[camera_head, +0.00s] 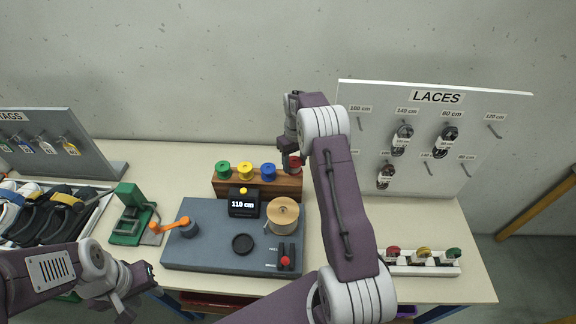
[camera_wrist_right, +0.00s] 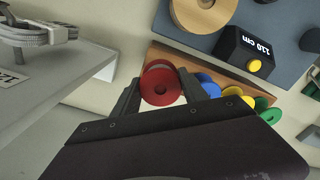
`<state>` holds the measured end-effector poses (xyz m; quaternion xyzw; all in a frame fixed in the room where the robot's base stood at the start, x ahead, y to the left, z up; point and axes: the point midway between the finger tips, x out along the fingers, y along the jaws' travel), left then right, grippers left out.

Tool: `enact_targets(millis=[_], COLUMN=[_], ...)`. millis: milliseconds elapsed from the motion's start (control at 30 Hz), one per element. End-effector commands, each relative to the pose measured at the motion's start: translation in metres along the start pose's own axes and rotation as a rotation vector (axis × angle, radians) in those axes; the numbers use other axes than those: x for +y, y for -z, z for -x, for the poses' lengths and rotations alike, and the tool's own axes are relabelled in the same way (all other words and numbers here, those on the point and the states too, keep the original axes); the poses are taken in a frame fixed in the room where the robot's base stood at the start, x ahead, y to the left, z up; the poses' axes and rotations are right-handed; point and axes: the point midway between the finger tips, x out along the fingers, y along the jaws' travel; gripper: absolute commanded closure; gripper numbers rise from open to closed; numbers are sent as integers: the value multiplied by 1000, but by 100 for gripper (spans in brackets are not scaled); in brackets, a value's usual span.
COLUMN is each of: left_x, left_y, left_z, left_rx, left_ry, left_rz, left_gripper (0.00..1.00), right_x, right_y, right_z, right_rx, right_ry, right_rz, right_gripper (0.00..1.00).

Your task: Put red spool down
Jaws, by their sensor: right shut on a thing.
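The red spool (camera_head: 294,162) is between the fingers of my right gripper (camera_head: 292,158), at the right end of the wooden spool rack (camera_head: 228,190). The right wrist view shows the red spool (camera_wrist_right: 160,86) between the two dark fingers of the right gripper (camera_wrist_right: 160,92), beside the rack (camera_wrist_right: 158,52). Whether the spool touches the rack is hard to tell. The green spool (camera_head: 223,167), yellow spool (camera_head: 245,171) and blue spool (camera_head: 268,172) stand in a row on the rack. My left gripper (camera_head: 139,279) is at the lower left, away from the spools; its finger gap is unclear.
In front of the rack is a grey machine (camera_head: 205,255) with a 110 cm display (camera_head: 244,203) and a tan reel (camera_head: 283,215). A laces board (camera_head: 370,120) stands at right, close to my right arm. A green press (camera_head: 130,215) stands at left.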

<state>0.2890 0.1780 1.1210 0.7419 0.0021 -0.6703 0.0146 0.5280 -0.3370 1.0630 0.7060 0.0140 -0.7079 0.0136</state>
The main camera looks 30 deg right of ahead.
Motion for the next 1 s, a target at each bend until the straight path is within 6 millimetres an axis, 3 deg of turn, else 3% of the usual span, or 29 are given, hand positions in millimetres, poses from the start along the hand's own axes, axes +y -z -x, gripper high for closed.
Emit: enact_targets(millis=[100,267,533,900,933,1000], left_x=[0,0,0,0,0,0], left_y=[1,0,2,2,2,2], left_z=[6,7,24,18,19,19], left_rx=[0,0,0,0,0,0], left_ry=[0,0,0,0,0,0], left_rz=[0,0,0,0,0,0], left_gripper=[64,64,64,64,64,64], right_x=[-3,-3,-3,-3,-3,-3], right_y=[12,15,15,15,15,15], right_z=[-6,-10,-47,-55,-54,-53], right_rx=[1,0,0,1,1,1], right_ry=[0,0,0,0,0,0], right_rz=[0,-1,-1,0,0,0], right_gripper=[100,100,100,100,43,27])
